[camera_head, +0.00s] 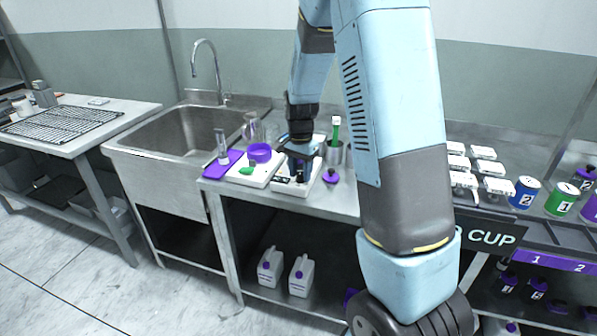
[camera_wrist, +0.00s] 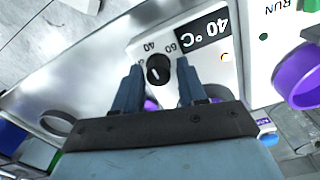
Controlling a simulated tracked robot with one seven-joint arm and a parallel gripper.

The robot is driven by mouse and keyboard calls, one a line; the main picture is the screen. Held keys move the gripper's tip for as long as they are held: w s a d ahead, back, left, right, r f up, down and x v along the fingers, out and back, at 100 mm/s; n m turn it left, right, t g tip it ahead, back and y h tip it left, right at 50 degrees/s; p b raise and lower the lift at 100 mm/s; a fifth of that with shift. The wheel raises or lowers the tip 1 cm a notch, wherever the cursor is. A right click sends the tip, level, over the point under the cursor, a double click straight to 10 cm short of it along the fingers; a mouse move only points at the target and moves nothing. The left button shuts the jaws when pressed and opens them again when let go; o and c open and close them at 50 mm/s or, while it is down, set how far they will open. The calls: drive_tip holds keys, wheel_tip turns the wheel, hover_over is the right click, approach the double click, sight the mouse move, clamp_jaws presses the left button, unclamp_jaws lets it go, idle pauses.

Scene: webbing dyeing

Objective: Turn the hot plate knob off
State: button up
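The hot plate (camera_head: 312,184) is a white unit on the steel bench, partly hidden under my gripper in the head view. The black knob (camera_wrist: 158,70) with a white pointer is on this panel. My gripper (camera_wrist: 160,72) is open, its two blue fingers on either side of the knob with visible gaps. In the head view, my gripper (camera_head: 298,172) points down over the hot plate.
A white device (camera_head: 262,179) with a purple ring stands left of the hot plate; its RUN label shows in the wrist view (camera_wrist: 290,7). A purple-capped item (camera_head: 330,176) and a metal beaker (camera_head: 333,153) are close right. The sink (camera_head: 165,135) is left.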

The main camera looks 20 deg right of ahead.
clamp_jaws()
drive_tip(key=shift+a, duration=0.15)
drive_tip(key=shift+r+n, duration=0.1)
drive_tip(key=shift+n, duration=0.7)
drive_tip(key=n, duration=0.4)
drive_tip(key=shift+w, duration=0.1)
drive_tip(key=n, duration=0.6)
drive_tip(key=shift+n, duration=0.3)
